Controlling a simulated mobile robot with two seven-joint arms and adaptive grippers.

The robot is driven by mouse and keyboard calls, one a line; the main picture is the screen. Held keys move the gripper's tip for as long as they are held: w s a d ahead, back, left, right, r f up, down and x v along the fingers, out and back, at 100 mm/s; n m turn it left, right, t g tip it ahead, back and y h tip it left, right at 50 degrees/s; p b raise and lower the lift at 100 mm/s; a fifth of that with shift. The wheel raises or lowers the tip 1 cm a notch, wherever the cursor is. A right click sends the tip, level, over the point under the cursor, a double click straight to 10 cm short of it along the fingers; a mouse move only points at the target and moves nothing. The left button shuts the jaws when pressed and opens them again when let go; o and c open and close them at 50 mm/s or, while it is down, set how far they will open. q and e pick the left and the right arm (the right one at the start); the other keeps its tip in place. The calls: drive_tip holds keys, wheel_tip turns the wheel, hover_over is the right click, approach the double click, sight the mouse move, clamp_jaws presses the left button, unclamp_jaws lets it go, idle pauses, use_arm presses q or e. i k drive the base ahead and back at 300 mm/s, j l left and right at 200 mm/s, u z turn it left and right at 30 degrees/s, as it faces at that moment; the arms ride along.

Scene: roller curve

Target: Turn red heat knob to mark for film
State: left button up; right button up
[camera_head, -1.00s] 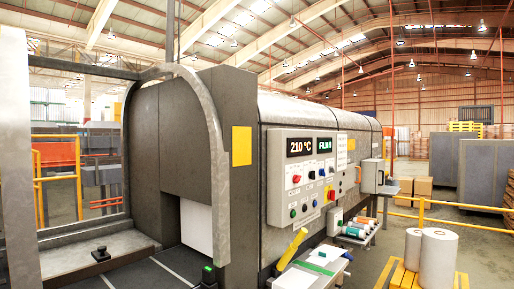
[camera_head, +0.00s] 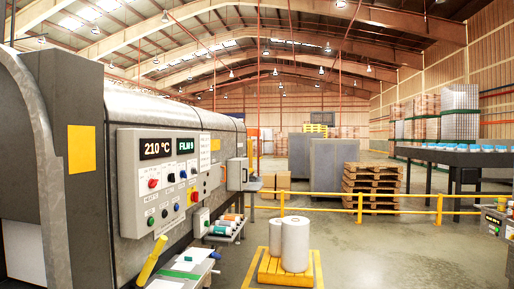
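The red heat knob (camera_head: 152,184) is on the left of the light grey control panel (camera_head: 127,170), on the side of a large grey machine at the left. The heat lettering is just below it. The mark its pointer faces is too small to read. Above it, the heat display (camera_head: 157,148) reads 210 °C. Beside that, the film display (camera_head: 186,146) shows FILM and a digit I cannot read surely. Neither of my grippers is in view.
Small buttons and a larger red knob (camera_head: 194,196) share the panel. A yellow handle (camera_head: 151,260) and a small table (camera_head: 183,272) stand below it. White rolls (camera_head: 295,243) sit on a yellow pallet, before a yellow railing (camera_head: 360,203). Open floor lies at right.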

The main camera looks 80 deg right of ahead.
sight(152, 183)
drive_tip(key=l+z, duration=0.85)
drive_tip(key=i+l+z, duration=0.15)
drive_tip(key=l, duration=0.25)
drive_tip(key=l+z, duration=0.15)
drive_tip(key=l, duration=0.2)
drive_tip(key=i+l+z, duration=0.1)
drive_tip(key=l, duration=0.25)
drive_tip(key=i+l, duration=0.15)
drive_tip(key=l, duration=0.2)
drive_tip(key=i+l, duration=0.15)
drive_tip(key=l, duration=0.25)
drive_tip(key=i+l, duration=0.15)
drive_tip(key=l, duration=0.2)
drive_tip(key=i+l+z, duration=0.1)
drive_tip(key=l, duration=0.25)
drive_tip(key=i+l, duration=0.2)
drive_tip(key=l, duration=0.15)
